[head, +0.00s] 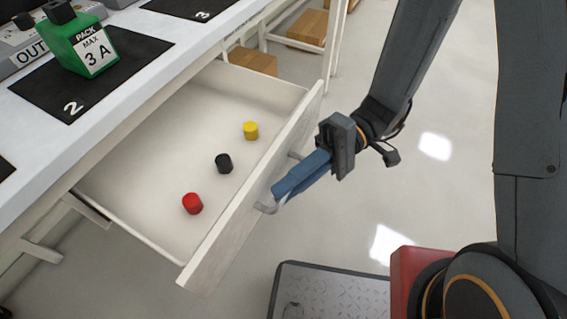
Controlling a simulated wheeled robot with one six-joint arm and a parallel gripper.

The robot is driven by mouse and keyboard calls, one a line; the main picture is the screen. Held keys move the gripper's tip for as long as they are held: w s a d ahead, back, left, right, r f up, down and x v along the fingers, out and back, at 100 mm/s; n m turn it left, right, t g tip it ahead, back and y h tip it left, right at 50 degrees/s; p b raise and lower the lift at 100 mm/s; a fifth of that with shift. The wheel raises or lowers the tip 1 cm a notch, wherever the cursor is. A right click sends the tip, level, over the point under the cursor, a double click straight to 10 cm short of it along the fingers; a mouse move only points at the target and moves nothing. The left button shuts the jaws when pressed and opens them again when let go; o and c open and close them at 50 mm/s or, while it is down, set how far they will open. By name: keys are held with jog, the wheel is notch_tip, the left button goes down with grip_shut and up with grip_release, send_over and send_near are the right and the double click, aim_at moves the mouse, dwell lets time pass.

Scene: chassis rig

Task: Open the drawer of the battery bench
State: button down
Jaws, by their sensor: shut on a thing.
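The bench drawer (132,188) is pulled out from under the white battery bench (172,62), with its inside open to view. A metal bar handle (266,208) is on the drawer's front panel (225,235). My gripper (284,194), with blue fingers, is at the handle and shut on it. The fingers hide the middle part of the handle. Inside the drawer stand a red cylinder (192,203), a black cylinder (223,163) and a yellow cylinder (251,130), apart from one another.
Another mat (190,8) is numbered 3. Cardboard boxes (252,62) sit below the bench. Clear floor (400,210) lies right of the drawer.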

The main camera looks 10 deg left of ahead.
jog(key=shift+s+d, duration=0.15)
jog(key=shift+d, duration=0.3)
jog(key=c, duration=1.8)
grip_release()
jog(key=shift+c, duration=0.2)
jog(key=v, duration=0.7)
jog(key=shift+w+d, duration=0.2)
jog(key=shift+w, duration=0.15)
